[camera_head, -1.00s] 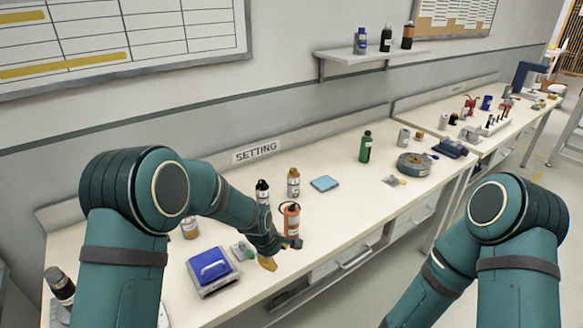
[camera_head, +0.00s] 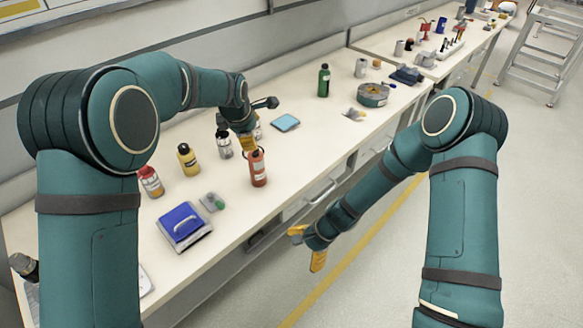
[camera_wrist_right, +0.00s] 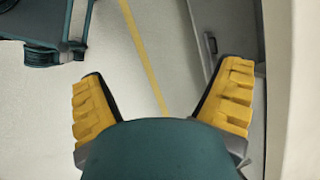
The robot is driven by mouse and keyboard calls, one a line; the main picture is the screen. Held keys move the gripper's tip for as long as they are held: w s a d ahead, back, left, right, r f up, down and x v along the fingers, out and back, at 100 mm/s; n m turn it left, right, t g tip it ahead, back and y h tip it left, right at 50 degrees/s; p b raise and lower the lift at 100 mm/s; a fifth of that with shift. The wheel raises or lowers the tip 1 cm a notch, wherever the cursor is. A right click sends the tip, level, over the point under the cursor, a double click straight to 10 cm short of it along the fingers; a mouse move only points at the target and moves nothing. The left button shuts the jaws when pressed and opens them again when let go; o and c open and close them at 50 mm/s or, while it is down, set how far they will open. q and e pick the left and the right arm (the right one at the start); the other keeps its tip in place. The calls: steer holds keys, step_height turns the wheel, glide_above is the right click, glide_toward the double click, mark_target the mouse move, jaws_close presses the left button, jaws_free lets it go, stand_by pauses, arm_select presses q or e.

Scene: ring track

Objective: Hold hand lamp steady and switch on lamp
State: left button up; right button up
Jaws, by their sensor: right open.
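No object is clearly recognisable as the hand lamp. A red-orange cylinder (camera_head: 258,168) with a pale label stands upright on the bench (camera_head: 262,208); I cannot tell whether it is the lamp. My left gripper (camera_head: 256,123) is above the bench, beside and just behind this cylinder in the head view; its jaw state is unclear. My right gripper (camera_head: 306,249) is open and empty, low in front of the bench. Its yellow-padded fingers are spread wide in the right wrist view (camera_wrist_right: 160,88), with only floor between them.
A green bottle (camera_head: 324,80) and a grey reel (camera_head: 373,95) are farther along. Floor beside the bench is clear.

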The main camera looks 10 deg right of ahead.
steer(key=w+a+r+m+t+y, duration=0.1)
steer(key=w+r+m+t+y, duration=0.2)
steer(key=w+m, duration=0.5)
steer(key=m+t+y, duration=0.3)
steer(key=m+t, duration=0.1)
glide_toward(264, 169)
steer(key=x, duration=1.3)
